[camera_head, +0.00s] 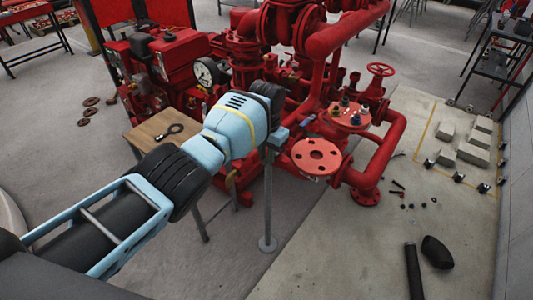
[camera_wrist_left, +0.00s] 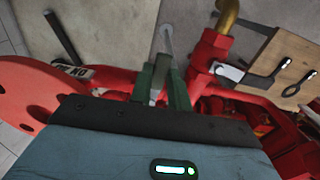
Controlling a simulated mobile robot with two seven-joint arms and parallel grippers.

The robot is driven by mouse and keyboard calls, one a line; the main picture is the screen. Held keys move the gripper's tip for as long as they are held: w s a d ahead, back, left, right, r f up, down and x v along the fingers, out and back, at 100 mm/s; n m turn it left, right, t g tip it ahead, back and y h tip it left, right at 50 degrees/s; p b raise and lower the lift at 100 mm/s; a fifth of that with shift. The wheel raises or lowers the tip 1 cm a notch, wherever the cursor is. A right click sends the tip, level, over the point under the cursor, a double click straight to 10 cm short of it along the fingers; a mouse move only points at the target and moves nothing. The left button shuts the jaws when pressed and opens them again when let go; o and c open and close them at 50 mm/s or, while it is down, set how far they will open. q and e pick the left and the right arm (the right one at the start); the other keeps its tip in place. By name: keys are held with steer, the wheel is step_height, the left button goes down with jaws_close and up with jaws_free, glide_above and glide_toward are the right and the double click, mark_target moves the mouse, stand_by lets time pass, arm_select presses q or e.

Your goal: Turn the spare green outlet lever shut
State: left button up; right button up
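My left gripper (camera_head: 269,156) points down beside the red pump pipework, its blue body (camera_wrist_left: 150,150) filling the bottom of the left wrist view. Two dark green finger-like parts (camera_wrist_left: 163,85) stand beyond the body with a grey strip between them. I cannot tell whether they close on anything. A red valve body (camera_wrist_left: 208,50) with a brass elbow (camera_wrist_left: 228,14) is just right of them, with a pale lever-like piece (camera_wrist_left: 229,72) at its side. I cannot make out a green lever for certain. My right gripper is not in view.
A grey post (camera_head: 268,210) on a round foot stands below the gripper. A red flange (camera_head: 316,155) is close on its right. A wooden board (camera_head: 160,130) with a black tool (camera_head: 170,131) is to the left.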

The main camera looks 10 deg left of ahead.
arm_select(q)
steer(key=o, duration=0.4)
